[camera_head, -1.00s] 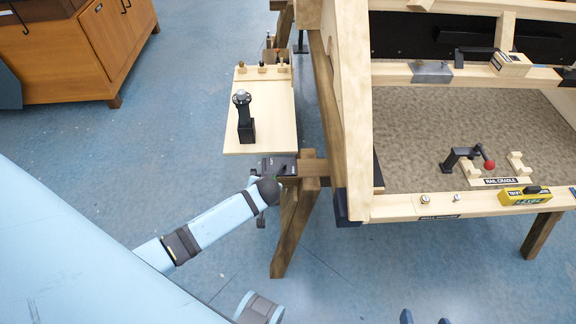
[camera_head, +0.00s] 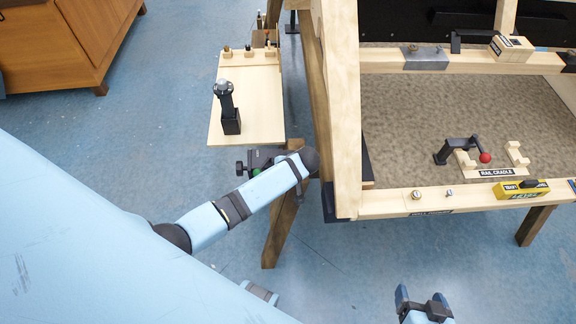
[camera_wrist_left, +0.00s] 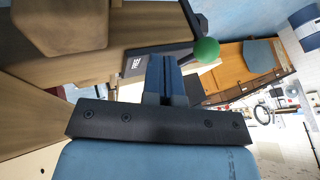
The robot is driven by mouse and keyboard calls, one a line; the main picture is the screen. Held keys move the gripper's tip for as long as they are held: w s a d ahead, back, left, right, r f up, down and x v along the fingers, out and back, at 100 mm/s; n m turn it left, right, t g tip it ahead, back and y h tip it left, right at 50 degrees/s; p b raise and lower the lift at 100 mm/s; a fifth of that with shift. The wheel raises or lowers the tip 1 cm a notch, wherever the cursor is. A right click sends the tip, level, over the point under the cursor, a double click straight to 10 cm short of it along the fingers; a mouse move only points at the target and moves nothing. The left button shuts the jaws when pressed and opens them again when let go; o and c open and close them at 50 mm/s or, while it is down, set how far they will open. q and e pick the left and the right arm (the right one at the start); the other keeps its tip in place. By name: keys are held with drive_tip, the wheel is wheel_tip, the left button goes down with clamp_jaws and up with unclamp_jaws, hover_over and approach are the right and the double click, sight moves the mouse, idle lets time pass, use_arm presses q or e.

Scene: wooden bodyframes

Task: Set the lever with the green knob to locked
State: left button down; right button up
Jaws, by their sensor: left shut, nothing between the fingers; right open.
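The lever's green knob (camera_wrist_left: 206,50) shows in the left wrist view at the end of a black lever arm (camera_wrist_left: 158,50). In the head view a sliver of the green knob (camera_head: 256,172) shows beside my left arm, which hides most of the lever and my left gripper. My right gripper (camera_head: 422,300) is open and empty at the bottom edge.
A wooden side shelf (camera_head: 262,100) bears a black joystick-like handle (camera_head: 228,108). The wooden frame's post (camera_head: 340,110) stands close to my left arm. A red-knobbed lever (camera_head: 485,157), a rail cradle (camera_head: 495,172) and a yellow level (camera_head: 522,189) are to the right.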

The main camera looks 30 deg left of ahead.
sight(264, 166)
use_arm(q)
drive_tip(key=a, duration=0.1)
drive_tip(key=s+a, duration=0.2)
drive_tip(key=shift+a+f, duration=0.1)
drive_tip(key=shift+f, duration=0.2)
use_arm(e)
drive_tip(key=shift+w+d+r, duration=0.1)
drive_tip(key=shift+w+d, duration=0.1)
drive_tip(key=shift+w, duration=0.05)
use_arm(q)
drive_tip(key=shift+p, duration=0.3)
use_arm(e)
drive_tip(key=shift+a+r, duration=0.1)
drive_tip(key=shift+a, duration=0.05)
use_arm(q)
drive_tip(key=shift+s+a+r+m+p, duration=0.1)
drive_tip(key=shift+a+m+p, duration=0.1)
drive_tip(key=shift+m+p, duration=0.1)
use_arm(e)
drive_tip(key=shift+s, duration=0.25)
